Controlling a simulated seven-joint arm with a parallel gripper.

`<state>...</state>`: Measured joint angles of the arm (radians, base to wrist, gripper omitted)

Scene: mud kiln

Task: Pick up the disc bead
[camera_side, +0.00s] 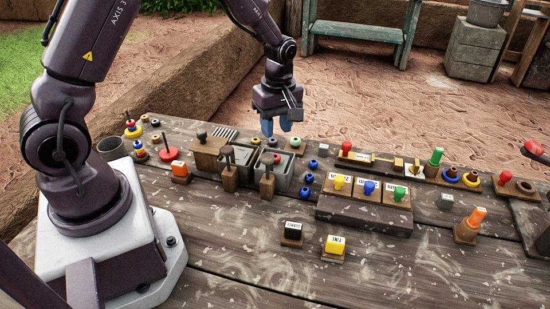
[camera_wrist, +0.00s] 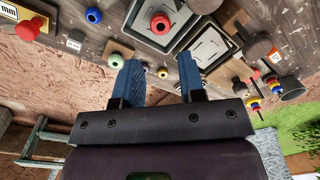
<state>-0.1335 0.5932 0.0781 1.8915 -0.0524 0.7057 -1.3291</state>
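My gripper (camera_side: 276,129) hangs above the back edge of the table, its two blue fingers pointing down. In the wrist view my gripper (camera_wrist: 160,62) is open, with a gap and nothing held between the fingers. Several small round beads lie below. A red bead (camera_wrist: 160,23) and another blue bead (camera_wrist: 93,15) lie farther off. I cannot tell which one is the disc bead.
Grey square trays (camera_side: 295,172) with wooden posts stand just in front of the gripper. A wooden block (camera_side: 360,207) with coloured knobs stands to the right. Stacked rings on a peg (camera_side: 131,128) stand at the left.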

